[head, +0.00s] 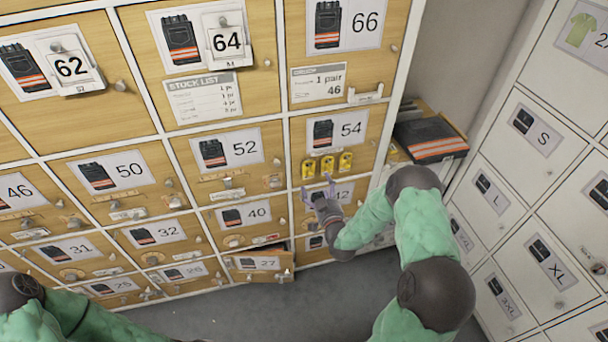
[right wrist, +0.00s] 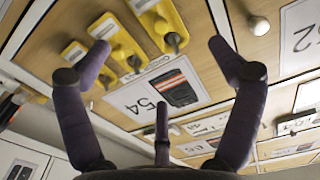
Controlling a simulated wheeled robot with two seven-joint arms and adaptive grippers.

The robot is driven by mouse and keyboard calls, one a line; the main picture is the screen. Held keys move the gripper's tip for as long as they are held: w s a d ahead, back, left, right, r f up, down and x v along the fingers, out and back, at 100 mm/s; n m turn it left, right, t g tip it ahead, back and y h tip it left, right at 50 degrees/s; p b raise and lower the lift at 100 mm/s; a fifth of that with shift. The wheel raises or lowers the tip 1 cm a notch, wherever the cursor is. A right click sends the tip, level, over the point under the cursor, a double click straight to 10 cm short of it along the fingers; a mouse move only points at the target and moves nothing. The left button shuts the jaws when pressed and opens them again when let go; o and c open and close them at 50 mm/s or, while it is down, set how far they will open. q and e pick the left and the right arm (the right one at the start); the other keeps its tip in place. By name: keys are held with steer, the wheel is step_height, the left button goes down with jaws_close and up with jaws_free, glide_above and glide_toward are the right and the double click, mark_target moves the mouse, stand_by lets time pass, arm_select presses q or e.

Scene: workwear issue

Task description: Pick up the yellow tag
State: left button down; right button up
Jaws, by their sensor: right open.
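Three yellow tags hang in a row on the front of the door numbered 54: the left tag (head: 308,168), the middle tag (head: 327,165) and the right tag (head: 345,161). They also show along the top of the right wrist view, with the nearest in the picture's upper middle (right wrist: 150,8). My right gripper (head: 318,190) is open and empty, just below the tags in the head view. Its fingers point at the tag row in the right wrist view (right wrist: 158,52), apart from the tags as far as I can tell. My left gripper is out of view.
Wooden numbered doors with pictures, labels and knobs fill the wall. Door 27 (head: 262,263) stands slightly open low down. A dark folded garment with orange stripes (head: 432,140) sticks out right of the wooden doors. White lockers (head: 515,180) stand at the right.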

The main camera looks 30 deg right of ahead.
mark_target(311, 168)
steer(key=b+x, duration=0.1)
steer(key=x, duration=0.5)
steer(key=shift+w+f+b, duration=0.1)
steer(key=shift+w+b, duration=0.05)
steer(key=shift+b, duration=0.25)
steer(key=shift+w+d, duration=0.1)
steer(key=shift+w, duration=0.45)
steer(key=c, duration=1)
